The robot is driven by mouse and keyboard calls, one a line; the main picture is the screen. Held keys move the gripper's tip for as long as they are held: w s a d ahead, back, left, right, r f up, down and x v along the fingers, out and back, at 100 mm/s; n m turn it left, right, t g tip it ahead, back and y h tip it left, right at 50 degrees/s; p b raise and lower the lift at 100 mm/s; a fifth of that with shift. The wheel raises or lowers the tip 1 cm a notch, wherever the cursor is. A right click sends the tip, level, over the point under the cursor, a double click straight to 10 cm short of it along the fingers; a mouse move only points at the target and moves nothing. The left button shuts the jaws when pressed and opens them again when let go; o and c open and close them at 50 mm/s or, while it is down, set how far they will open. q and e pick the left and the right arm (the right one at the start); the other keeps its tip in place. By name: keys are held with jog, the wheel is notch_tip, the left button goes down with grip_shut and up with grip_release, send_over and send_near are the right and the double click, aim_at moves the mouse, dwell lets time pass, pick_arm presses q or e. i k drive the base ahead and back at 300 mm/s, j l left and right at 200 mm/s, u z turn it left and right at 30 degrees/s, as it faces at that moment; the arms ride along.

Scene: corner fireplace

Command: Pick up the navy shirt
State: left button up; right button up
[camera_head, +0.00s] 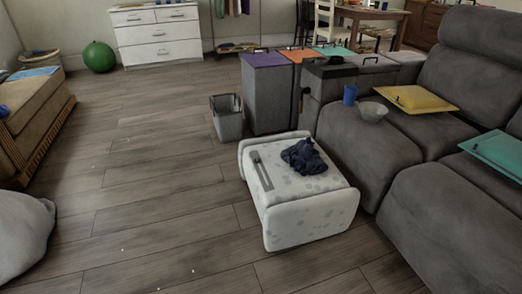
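The navy shirt (303,156) lies crumpled in a dark heap on top of a pale, spotted ottoman (310,219). A grey strip-like tray or remote (262,171) lies beside it on the left, apart from it. Neither of my grippers shows in the head view, so nothing of mine is seen touching the shirt.
Wooden floor (150,215) on the left is mostly clear.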

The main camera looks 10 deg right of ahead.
aim_at(302, 156)
jog(key=z, duration=1.2)
jog(key=i+j+z, duration=0.15)
jog(key=j+z, duration=0.15)
jog(key=z, duration=0.15)
jog(key=j+z, duration=0.35)
jog(key=z, duration=0.15)
jog(key=j+z, duration=0.45)
jog(key=i, duration=0.05)
